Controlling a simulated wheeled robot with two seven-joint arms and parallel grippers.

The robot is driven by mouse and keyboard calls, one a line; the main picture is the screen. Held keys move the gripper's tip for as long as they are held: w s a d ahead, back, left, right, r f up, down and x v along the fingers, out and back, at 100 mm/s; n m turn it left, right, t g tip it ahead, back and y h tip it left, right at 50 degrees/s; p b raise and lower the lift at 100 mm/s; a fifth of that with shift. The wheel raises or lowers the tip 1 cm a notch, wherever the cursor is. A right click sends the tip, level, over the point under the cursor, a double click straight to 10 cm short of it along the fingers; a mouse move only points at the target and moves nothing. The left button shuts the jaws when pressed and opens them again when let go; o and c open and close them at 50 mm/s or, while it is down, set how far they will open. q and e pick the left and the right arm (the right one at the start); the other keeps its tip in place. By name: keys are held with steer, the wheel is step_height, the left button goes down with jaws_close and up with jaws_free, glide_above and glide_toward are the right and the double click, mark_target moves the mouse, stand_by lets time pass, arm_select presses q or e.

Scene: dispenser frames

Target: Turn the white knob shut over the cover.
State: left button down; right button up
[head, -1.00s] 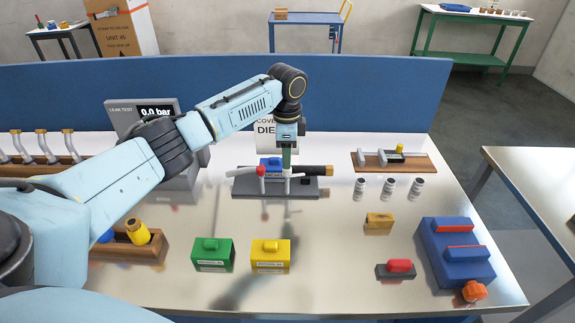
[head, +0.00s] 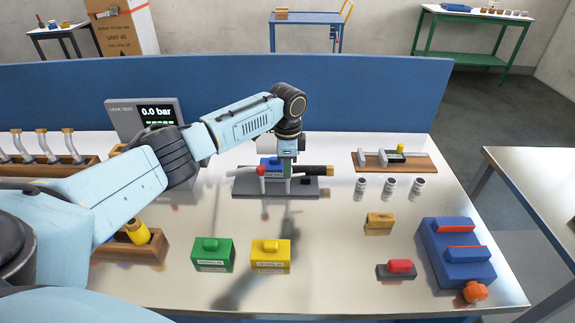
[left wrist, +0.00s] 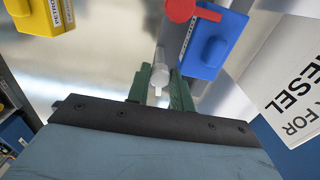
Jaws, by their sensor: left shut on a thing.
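The blue cover (head: 268,162) sits on the dark fixture plate (head: 245,187) in the middle of the table. A red knob (head: 261,170) stands at its left. My left gripper (head: 287,177) points down at the cover's right side and hides most of the white knob in the head view. In the left wrist view the white knob (left wrist: 160,74) lies between the green fingers of my left gripper (left wrist: 161,88), which are shut on it. The blue cover (left wrist: 213,50) and the red knob (left wrist: 190,10) show just beyond it. My right gripper is out of view.
Green (head: 212,256) and yellow (head: 270,256) blocks stand in front of the fixture. A leak test display (head: 145,115) reading 0.0 bar stands behind at left. Several small cylinders stand at right, near a blue stepped block (head: 455,253). A blue panel (head: 370,95) closes the back.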

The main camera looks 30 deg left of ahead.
arm_select(q)
steer(key=shift+d+r+n+p, duration=0.15)
steer(key=shift+n+p, duration=0.25)
steer(key=shift+p, duration=0.5)
steer(key=n+p, duration=0.4)
steer(key=p, duration=0.1)
steer(key=shift+r, duration=0.1)
steer(key=shift+n+p, duration=0.85)
steer(key=shift+n, duration=0.15)
steer(key=n+p, duration=0.3)
steer(key=n, duration=0.1)
steer(key=shift+f+n+p, duration=0.2)
steer(key=shift+n+p, duration=0.6)
steer(key=shift+n, duration=1.7)
steer(key=c, duration=1.2)
jaws_free()
steer(key=shift+c, duration=0.2)
